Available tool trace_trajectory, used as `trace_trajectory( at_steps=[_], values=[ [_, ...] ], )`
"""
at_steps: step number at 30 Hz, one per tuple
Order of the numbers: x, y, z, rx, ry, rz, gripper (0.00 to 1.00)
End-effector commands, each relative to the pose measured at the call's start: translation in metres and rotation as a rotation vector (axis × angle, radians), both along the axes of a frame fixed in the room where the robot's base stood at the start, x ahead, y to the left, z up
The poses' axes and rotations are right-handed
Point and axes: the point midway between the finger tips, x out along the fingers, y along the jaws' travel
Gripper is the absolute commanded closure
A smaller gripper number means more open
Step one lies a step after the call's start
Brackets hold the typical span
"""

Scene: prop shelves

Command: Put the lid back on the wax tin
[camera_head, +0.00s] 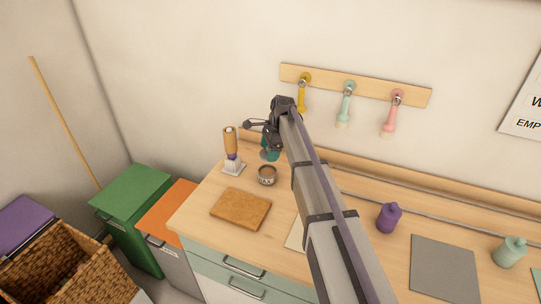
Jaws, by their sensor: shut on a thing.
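The wax tin (267,176) is a small round grey tin. It stands open and upright on the wooden worktop, with brown showing inside. My gripper (268,142) is above and behind the tin in the picture, apart from it. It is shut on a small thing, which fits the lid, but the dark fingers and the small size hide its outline. No lid shows on the tin or lying loose on the worktop.
A brush with a wooden handle (231,148) stands left of the tin. A brown board (241,208) lies in front. A purple bottle (389,217) and grey mat (445,268) are right of my arm. Hanging tools (346,103) line the wall rack (420,97).

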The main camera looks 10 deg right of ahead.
Motion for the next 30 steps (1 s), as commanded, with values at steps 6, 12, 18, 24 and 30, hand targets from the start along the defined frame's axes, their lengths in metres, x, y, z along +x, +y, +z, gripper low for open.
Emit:
trace_trajectory(
  at_steps=[6, 12, 18, 24, 30],
  values=[
    [0.003, 0.0, 0.0, 0.0, 0.004, -0.041, 0.44],
    [0.003, 0.0, -0.01, 0.0, 0.004, -0.04, 0.44],
    [0.002, 0.0, -0.033, 0.0, 0.004, -0.039, 0.44],
    [0.002, 0.0, -0.058, 0.0, 0.004, -0.039, 0.44],
    [0.002, 0.0, -0.065, 0.0, 0.004, -0.039, 0.44]
  ],
)
